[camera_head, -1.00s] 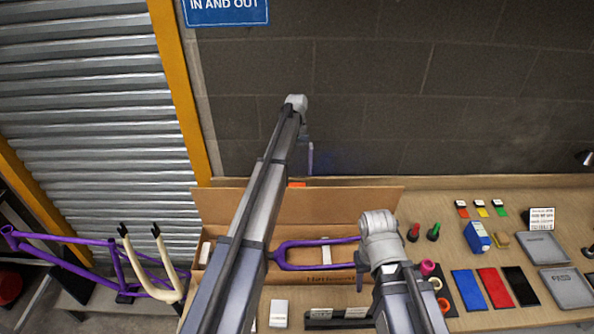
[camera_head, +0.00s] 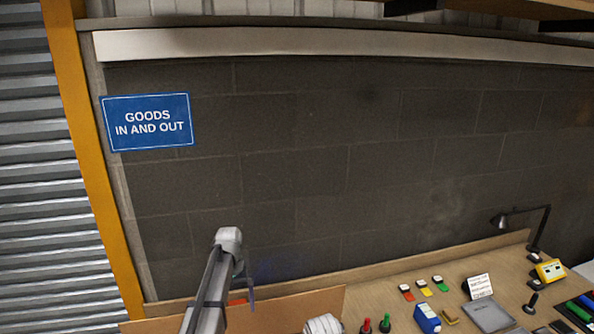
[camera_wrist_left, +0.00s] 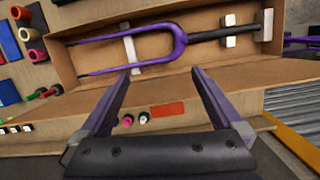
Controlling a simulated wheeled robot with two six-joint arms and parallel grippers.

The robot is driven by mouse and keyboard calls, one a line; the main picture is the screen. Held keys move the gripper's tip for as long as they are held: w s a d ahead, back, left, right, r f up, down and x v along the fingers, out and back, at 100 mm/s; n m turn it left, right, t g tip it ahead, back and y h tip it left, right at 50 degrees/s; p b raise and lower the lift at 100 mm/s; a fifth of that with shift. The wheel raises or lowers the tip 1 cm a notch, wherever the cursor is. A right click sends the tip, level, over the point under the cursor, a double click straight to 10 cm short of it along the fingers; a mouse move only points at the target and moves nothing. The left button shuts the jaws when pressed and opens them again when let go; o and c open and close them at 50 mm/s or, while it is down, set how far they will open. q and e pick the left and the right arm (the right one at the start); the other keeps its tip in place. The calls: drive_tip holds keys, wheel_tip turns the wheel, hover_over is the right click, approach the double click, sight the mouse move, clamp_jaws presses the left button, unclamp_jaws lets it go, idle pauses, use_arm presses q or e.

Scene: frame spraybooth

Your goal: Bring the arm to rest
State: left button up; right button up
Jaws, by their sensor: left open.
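My left gripper (camera_wrist_left: 163,75) is open and empty in the left wrist view, its two purple-lined fingers apart above the open cardboard box (camera_wrist_left: 85,65). A purple fork (camera_wrist_left: 178,40) with a dark steerer lies inside the box on white supports, beyond the fingertips and apart from them. In the head view my left arm rises at the lower left, with part of the left gripper (camera_head: 249,288) hanging at its end. The box (camera_head: 290,312) shows there only by its upper flap. The top of my other arm shows at the bottom edge; its gripper is out of view.
A dark block wall with a blue sign (camera_head: 149,121) stands behind.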

use_arm(q)
drive_tip(key=s+d+m+t, duration=0.2)
drive_tip(key=s+d+t, duration=0.1)
drive_tip(key=s, duration=1.9)
drive_tip(key=s+d+f+m+b, duration=0.1)
drive_tip(key=d+f+b, duration=0.2)
drive_tip(key=f+b, duration=0.4)
drive_tip(key=s+d+f+m+y+b, duration=0.1)
drive_tip(key=d+f+b, duration=0.3)
drive_tip(key=f+b, duration=0.3)
drive_tip(key=s+d+f+m+y+b, duration=0.1)
drive_tip(key=s+d+f+b, duration=0.1)
drive_tip(key=f+b, duration=0.6)
drive_tip(key=shift+d+f+m+g, duration=0.2)
drive_tip(key=shift+d+m+g, duration=0.2)
drive_tip(key=shift+d, duration=0.45)
drive_tip(key=shift+s+d+f+b, duration=0.15)
drive_tip(key=shift+d+f+b, duration=0.1)
drive_tip(key=shift+f+b, duration=0.15)
drive_tip(key=shift+r, duration=0.1)
